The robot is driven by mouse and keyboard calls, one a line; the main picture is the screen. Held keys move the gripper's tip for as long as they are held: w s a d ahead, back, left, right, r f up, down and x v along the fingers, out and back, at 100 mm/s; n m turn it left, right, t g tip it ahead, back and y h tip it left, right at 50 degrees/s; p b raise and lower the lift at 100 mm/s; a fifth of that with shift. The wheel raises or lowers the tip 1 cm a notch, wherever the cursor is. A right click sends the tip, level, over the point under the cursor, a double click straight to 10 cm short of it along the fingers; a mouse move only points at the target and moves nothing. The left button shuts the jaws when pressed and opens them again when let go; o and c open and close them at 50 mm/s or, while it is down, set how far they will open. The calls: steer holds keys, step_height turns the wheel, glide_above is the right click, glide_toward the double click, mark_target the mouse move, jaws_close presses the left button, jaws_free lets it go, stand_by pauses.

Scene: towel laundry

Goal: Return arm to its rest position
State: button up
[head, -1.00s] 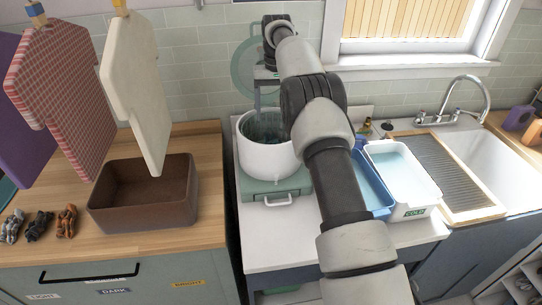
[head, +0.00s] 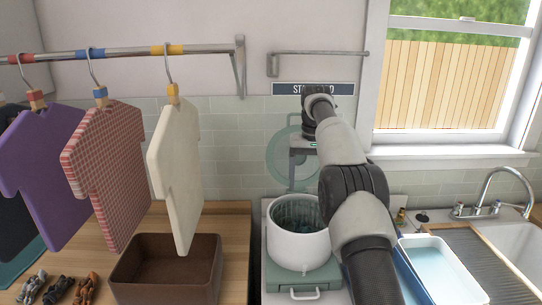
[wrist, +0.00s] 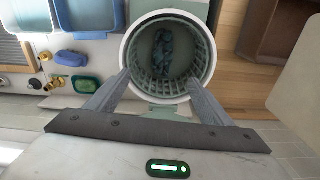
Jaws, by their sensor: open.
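My gripper (wrist: 158,82) is open and empty in the wrist view, with its two fingers spread over the near rim of a white round tub (wrist: 203,30). A crumpled dark blue-grey cloth (wrist: 162,50) lies inside the tub's basket. In the head view my arm reaches forward, and my gripper (head: 298,178) points down above the tub (head: 298,248). The tub stands on a green base with a handle (head: 303,290).
Shirt-shaped cloths, purple (head: 38,165), red-checked (head: 105,175) and cream (head: 175,175), hang from a rail at left. A brown bin (head: 165,268) stands below. A white basin (head: 445,270) and a sink are at right, with a window above.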

steer(key=s+r+t, duration=0.3)
steer(key=s+r, duration=1.4)
steer(key=s+f+t, duration=0.1)
steer(key=s+f, duration=0.4)
steer(key=s, duration=0.8)
steer(key=s+f+t, duration=0.1)
steer(key=s+f, duration=0.4)
steer(key=s, duration=0.8)
steer(key=shift+s+n, duration=0.25)
steer(key=shift+n, duration=0.15)
steer(key=shift+a, duration=0.15)
